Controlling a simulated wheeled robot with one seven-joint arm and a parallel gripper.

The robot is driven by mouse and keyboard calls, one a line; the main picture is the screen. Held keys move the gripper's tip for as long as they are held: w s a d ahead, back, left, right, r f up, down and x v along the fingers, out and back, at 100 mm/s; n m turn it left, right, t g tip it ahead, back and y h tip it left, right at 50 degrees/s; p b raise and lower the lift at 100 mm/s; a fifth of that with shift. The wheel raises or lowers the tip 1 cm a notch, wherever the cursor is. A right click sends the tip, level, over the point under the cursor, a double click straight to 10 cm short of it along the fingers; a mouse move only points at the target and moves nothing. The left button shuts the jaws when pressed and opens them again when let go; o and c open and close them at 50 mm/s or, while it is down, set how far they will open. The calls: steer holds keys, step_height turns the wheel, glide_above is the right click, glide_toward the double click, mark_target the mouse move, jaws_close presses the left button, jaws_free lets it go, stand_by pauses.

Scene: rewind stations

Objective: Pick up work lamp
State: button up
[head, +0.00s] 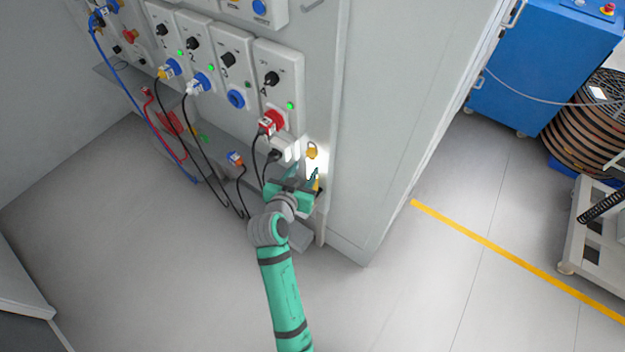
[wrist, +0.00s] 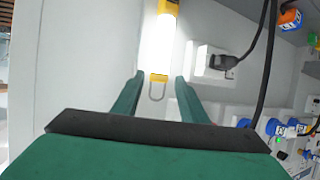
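The work lamp (head: 312,151) is lit, with yellow ends and a bright glowing middle. It is upright against the grey cabinet's front in the head view, partly hidden by my gripper. In the wrist view the lamp (wrist: 157,45) shows its white tube, a yellow end and a wire hook. My gripper (head: 307,175) is just in front of the lamp. In the wrist view my gripper (wrist: 159,77) is open, its two green fingers on either side of the hook end, with a gap on both sides. Whether the lamp's body lies between the fingers in depth is unclear.
A white socket with a black plug (wrist: 222,62) is close beside the lamp, with black cables hanging near my gripper. Numbered switch panels (head: 232,62) with plugs line the cabinet. A grey ledge (head: 298,237) is below.

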mark_target(310, 161)
steer(key=shift+x, duration=3.7)
jaws_close()
